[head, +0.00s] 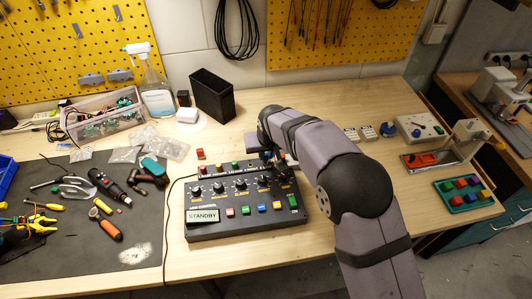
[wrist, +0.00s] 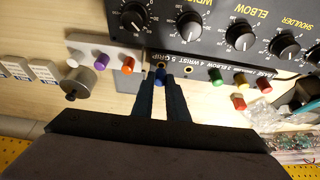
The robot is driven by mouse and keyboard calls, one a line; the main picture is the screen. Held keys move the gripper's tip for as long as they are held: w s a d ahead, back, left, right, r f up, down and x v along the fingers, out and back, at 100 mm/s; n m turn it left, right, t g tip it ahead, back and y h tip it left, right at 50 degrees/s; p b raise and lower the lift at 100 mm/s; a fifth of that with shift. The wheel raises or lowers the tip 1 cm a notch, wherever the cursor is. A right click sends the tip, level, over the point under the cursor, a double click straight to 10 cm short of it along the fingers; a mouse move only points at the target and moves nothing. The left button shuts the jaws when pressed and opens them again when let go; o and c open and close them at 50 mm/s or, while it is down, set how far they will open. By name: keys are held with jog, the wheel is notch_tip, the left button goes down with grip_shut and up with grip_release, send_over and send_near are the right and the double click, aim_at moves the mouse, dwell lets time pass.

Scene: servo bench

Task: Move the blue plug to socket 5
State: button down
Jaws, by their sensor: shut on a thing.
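In the wrist view the blue plug (wrist: 160,74) is between the fingertips of my gripper (wrist: 160,82), which is shut on it. It is at the labelled socket strip on the back edge of the black control box (wrist: 205,45); whether it is seated or just above the strip I cannot tell. An empty socket (wrist: 188,69) lies just right of it. Further right are a green plug (wrist: 217,75), a yellow plug (wrist: 240,79) and a red plug (wrist: 265,85).
A loose red piece (head: 200,153) lies behind the box. A pale strip with purple and orange knobs (wrist: 115,60) and a grey cylinder (wrist: 78,85) are left in the wrist view. A black bin (head: 212,95) stands behind. The bench in front of the box is clear.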

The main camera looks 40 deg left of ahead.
jog(key=shift+f+b, duration=0.6)
jog(key=shift+f, duration=0.2)
dwell(2.6)
jog(key=c, duration=1.7)
grip_release()
jog(key=shift+o, duration=0.2)
jog(key=shift+r+p, duration=2.25)
jog(key=shift+r, duration=1.25)
